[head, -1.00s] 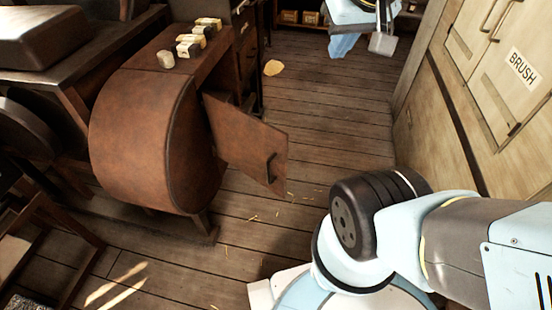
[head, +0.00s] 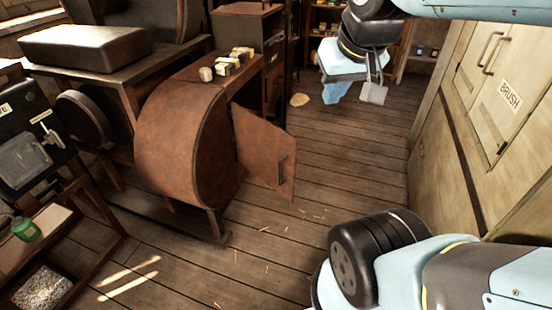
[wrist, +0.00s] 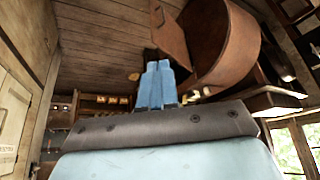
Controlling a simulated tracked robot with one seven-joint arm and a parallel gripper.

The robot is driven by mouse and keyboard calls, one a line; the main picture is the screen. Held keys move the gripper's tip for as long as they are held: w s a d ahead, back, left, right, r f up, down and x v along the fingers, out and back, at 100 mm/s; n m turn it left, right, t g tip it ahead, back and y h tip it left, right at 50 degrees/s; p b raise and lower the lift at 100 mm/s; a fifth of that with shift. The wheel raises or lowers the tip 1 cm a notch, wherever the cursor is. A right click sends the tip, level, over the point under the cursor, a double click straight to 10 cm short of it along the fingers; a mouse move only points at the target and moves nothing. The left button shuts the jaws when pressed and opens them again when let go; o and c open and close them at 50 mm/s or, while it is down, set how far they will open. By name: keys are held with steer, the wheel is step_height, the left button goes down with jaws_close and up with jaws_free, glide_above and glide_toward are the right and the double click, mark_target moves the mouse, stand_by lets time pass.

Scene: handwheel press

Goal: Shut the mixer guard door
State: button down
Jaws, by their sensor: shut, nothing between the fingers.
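The mixer guard door (head: 264,157) is a flat reddish-brown panel with a dark upright handle (head: 282,172). It stands open, swung out from the right side of the rounded brown mixer housing (head: 180,145). In the wrist view the door (wrist: 171,38) and housing (wrist: 229,48) show beyond my fingers. My gripper (head: 334,93) is at the upper right of the door in the head view, apart from it. Its blue fingers (wrist: 156,85) are together and empty in the wrist view.
Several small pale blocks (head: 227,63) sit on the ledge above the housing. A cabinet marked BRUSH (head: 505,95) lines the right side. A wooden stand with a green jar (head: 26,229) is at the lower left. The plank floor (head: 350,170) right of the door is clear.

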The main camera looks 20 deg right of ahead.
steer(key=w+f+n+g+h, duration=0.6)
steer(key=w+f+n+h, duration=0.4)
steer(key=w+f, duration=0.65)
steer(key=n+t+h, duration=0.3)
steer(key=n+t, duration=0.4)
steer(key=n, duration=0.7)
glide_toward(291, 160)
steer(key=x, duration=0.5)
steer(key=shift+d+f, duration=0.1)
steer(key=shift+f, duration=0.2)
steer(key=shift+w+d, duration=0.3)
steer(key=shift+d, duration=0.3)
steer(key=shift+w, duration=0.1)
